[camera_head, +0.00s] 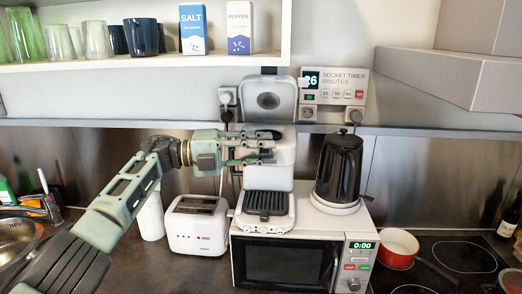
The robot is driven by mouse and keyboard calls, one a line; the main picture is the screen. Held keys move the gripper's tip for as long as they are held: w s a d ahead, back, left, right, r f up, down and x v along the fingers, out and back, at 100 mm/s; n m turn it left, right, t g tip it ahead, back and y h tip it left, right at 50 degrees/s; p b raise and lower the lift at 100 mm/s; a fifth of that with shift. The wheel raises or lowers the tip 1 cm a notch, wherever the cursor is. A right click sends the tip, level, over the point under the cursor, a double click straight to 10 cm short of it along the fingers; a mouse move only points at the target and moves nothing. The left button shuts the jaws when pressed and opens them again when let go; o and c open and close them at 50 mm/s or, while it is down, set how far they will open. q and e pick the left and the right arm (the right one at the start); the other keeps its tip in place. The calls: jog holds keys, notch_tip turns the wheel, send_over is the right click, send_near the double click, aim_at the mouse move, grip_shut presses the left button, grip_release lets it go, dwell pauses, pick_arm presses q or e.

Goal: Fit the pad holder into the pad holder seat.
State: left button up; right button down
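The white coffee machine (285,175) stands on the microwave with its lid (268,97) raised, showing a round grey disc on the lid's inner side. My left gripper (272,147) comes in from the left and is in front of the machine's upper body, just below the raised lid. Its fingers and a dark edge at their tips cover the area where the pad holder seat would be. I cannot make out a pad holder clearly, nor whether the fingers are shut on one. My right gripper is not in view.
The microwave (284,262) carries the coffee machine and a black kettle (338,168). A white toaster (197,226) stands left of it. A shelf (150,61) with glasses and boxes hangs above. A red pot (398,247) is on the hob at right.

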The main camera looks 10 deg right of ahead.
pick_arm(q)
jog(key=shift+a, duration=0.1)
jog(key=a, duration=1.2)
jog(key=shift+w, duration=0.2)
